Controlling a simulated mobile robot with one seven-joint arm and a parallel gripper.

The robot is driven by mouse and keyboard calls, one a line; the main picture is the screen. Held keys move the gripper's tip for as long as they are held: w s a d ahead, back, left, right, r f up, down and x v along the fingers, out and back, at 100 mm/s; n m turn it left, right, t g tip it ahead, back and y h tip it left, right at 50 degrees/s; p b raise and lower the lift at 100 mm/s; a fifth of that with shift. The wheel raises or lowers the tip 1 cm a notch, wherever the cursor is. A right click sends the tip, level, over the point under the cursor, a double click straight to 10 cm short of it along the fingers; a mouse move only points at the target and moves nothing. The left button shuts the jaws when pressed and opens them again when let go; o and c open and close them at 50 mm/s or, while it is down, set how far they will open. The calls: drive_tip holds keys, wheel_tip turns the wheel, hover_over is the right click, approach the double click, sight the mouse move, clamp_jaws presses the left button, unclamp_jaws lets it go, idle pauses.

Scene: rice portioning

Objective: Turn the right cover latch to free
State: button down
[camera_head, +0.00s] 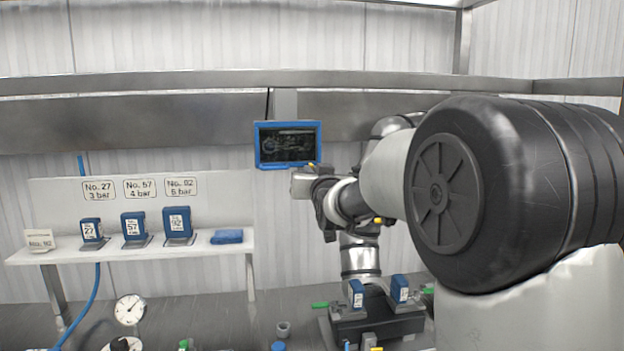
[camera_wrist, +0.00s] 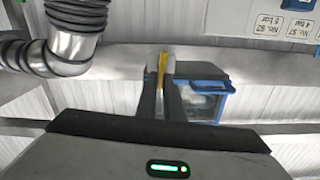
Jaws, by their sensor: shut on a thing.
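My gripper (camera_head: 313,180) is raised in front of the back wall, just below and right of the blue-framed screen (camera_head: 288,145) in the head view. In the wrist view its two fingers (camera_wrist: 161,75) are close together with a narrow yellow piece (camera_wrist: 162,68) between their tips. The gripper is shut on this piece, most of which the fingers hide. I cannot tell whether it is part of a latch. No right cover latch can be made out for certain. A dark fixture (camera_head: 378,327) with two blue blocks stands on the bench below, a green lever (camera_head: 320,305) at its left.
A white shelf (camera_head: 150,247) at left holds several blue blocks on stands and a folded blue cloth (camera_head: 227,236). A round gauge (camera_head: 130,309) and a small grey cup (camera_head: 283,329) are on the bench. My arm covers the right side of the head view.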

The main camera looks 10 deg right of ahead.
drive_tip(key=shift+d+f+m+b, duration=0.2)
drive_tip(key=shift+f+m+b, duration=0.05)
drive_tip(key=shift+m+b, duration=2.45)
drive_tip(key=shift+d+f+m+b, duration=0.25)
drive_tip(key=shift+f+m+b, duration=0.05)
drive_tip(key=shift+m+b, duration=2.35)
drive_tip(key=shift+d+f+m+b, duration=0.2)
drive_tip(key=shift+f+m+b, duration=0.05)
drive_tip(key=shift+m+b, duration=2.4)
drive_tip(key=shift+m, duration=0.4)
drive_tip(key=c, duration=1.9)
unclamp_jaws()
drive_tip(key=shift+o, duration=0.2)
